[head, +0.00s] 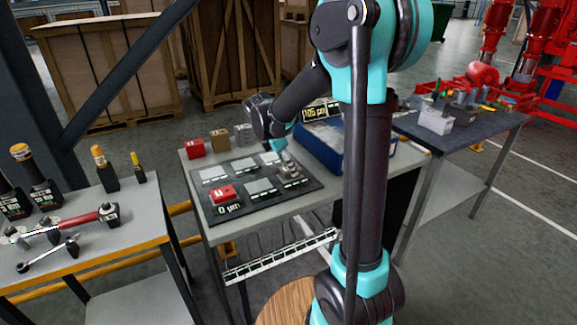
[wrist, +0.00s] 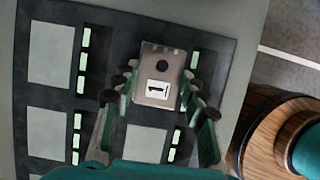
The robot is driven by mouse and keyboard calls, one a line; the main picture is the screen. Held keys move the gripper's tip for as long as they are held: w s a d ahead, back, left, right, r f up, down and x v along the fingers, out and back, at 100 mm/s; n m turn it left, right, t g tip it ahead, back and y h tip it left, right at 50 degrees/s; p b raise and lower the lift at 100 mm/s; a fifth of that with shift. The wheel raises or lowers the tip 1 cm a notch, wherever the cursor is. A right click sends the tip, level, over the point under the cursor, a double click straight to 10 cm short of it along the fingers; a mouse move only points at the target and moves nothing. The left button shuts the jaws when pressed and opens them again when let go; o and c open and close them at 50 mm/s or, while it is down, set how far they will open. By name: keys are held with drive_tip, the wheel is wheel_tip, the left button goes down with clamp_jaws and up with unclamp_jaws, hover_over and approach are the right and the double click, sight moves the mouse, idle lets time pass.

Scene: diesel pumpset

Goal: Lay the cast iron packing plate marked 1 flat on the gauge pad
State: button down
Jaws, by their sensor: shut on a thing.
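The cast iron packing plate marked 1 (wrist: 158,78) is a grey-brown block with a dark round hole and a white label. My gripper (wrist: 158,88) is shut on it, one finger along each side. In the head view my gripper (head: 286,160) is at the right part of a dark mat (head: 234,203) with several light grey pads. The plate appears over or on the mat; I cannot tell whether it touches. The mat also shows in the wrist view (wrist: 98,95), with pale pads and small light strips. I cannot tell which pad is the gauge pad.
A red block (head: 222,193) sits on the mat near a "0 µm" readout (head: 229,210). Red (head: 194,148), brown (head: 220,140) and grey (head: 244,133) blocks stand behind it. A blue bin (head: 318,150) is at the right, below a "105 µm" display (head: 321,112). A tool bench (head: 75,250) stands left.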

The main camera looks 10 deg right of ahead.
drive_tip(key=shift+f, duration=0.7)
drive_tip(key=c, duration=0.8)
unclamp_jaws()
drive_tip(key=shift+o, duration=0.2)
drive_tip(key=v, duration=1.2)
wheel_tip(320, 180, up, 6)
drive_tip(key=shift+f, duration=0.1)
